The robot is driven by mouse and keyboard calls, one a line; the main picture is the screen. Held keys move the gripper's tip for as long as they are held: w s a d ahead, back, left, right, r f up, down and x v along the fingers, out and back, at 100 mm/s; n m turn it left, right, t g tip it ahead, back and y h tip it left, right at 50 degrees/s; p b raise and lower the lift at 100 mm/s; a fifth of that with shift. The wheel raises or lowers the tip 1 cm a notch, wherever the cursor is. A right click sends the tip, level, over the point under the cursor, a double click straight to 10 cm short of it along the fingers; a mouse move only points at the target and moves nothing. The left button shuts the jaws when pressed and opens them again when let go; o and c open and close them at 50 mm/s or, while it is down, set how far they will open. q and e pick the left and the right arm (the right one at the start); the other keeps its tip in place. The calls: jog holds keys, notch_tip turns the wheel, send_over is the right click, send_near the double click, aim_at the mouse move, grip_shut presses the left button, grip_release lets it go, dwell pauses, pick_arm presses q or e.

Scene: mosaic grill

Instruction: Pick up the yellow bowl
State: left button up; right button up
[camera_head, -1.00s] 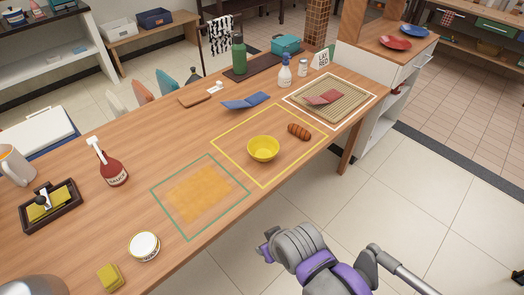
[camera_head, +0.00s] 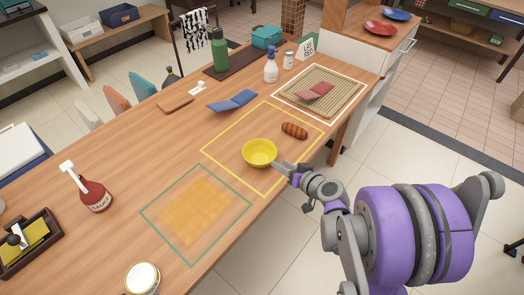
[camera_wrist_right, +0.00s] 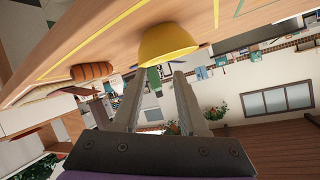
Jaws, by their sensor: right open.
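The yellow bowl (camera_head: 259,153) stands upright on the wooden table, inside a yellow outlined square. In the right wrist view the bowl (camera_wrist_right: 167,44) shows just beyond the fingertips. My right gripper (camera_head: 277,165) is at the bowl's near right side, close to its rim; I cannot tell whether it touches. In the right wrist view the two fingers of my right gripper (camera_wrist_right: 158,75) are spread apart with nothing between them. My left gripper is not in view.
A brown sausage-shaped roll (camera_head: 294,130) lies right of the bowl in the same square. A blue folded cloth (camera_head: 232,101) lies behind. A bamboo mat (camera_head: 341,98) with a red cloth is at the back right. The green outlined area (camera_head: 152,213) holds an orange mat.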

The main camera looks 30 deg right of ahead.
aim_at(274, 149)
jog(key=d, duration=0.2)
jog(key=d+h, duration=0.1)
jog(key=shift+w+f+m+t, duration=0.2)
jog(key=shift+w+m+t, duration=0.1)
jog(key=shift+w+m, duration=0.1)
jog(key=x, duration=0.4)
jog(key=shift+w+d, duration=0.1)
jog(key=shift+w, duration=0.15)
jog(key=x, duration=0.6)
jog(key=shift+d, duration=0.15)
grip_shut()
dwell(0.4)
